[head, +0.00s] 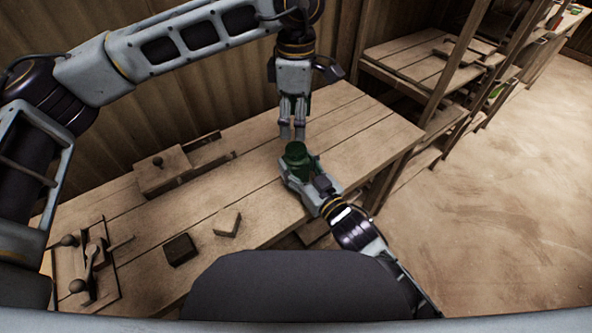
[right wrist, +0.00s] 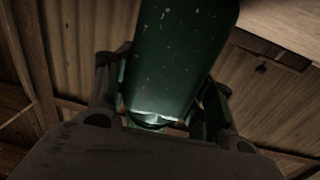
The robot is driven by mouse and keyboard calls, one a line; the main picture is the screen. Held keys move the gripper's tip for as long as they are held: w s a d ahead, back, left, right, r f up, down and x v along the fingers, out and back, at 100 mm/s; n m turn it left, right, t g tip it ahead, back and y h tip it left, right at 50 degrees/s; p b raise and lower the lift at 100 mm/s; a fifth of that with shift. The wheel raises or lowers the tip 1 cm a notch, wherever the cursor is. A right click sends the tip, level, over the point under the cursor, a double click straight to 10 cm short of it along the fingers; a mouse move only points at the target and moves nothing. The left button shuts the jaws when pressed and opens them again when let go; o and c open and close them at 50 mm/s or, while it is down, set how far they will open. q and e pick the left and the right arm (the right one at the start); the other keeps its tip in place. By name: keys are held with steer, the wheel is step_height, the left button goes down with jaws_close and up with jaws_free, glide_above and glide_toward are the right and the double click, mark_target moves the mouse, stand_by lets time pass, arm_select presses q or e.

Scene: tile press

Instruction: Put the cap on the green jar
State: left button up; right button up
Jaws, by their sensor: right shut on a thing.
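The green jar (head: 300,162) is upright at the right part of the workbench, in the jaws of my right gripper (head: 296,174). The right wrist view shows its green side (right wrist: 175,65) large between the fingers (right wrist: 160,105). A darker green round top shows on the jar in the head view; I cannot tell whether it is the cap or the jar's own neck. My left gripper (head: 292,134) points down just above and behind the jar. Its fingers are a little apart, with nothing visible between them. I see no separate cap elsewhere.
The wooden bench (head: 345,135) holds a lidded wooden box (head: 163,170), a dark block (head: 180,250), a pale block (head: 227,222) and a board with knobbed levers (head: 88,270) at left. Shelves (head: 425,70) stand behind at right. The bench beyond the jar is clear.

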jaws_close()
arm_select(q)
steer(key=shift+n, duration=0.3)
steer(key=n, duration=0.3)
steer(key=shift+n, duration=0.4)
steer(key=n, duration=0.4)
steer(key=shift+n, duration=0.3)
steer(key=n, duration=0.4)
steer(key=shift+n, duration=2.5)
steer(key=shift+f, duration=0.15)
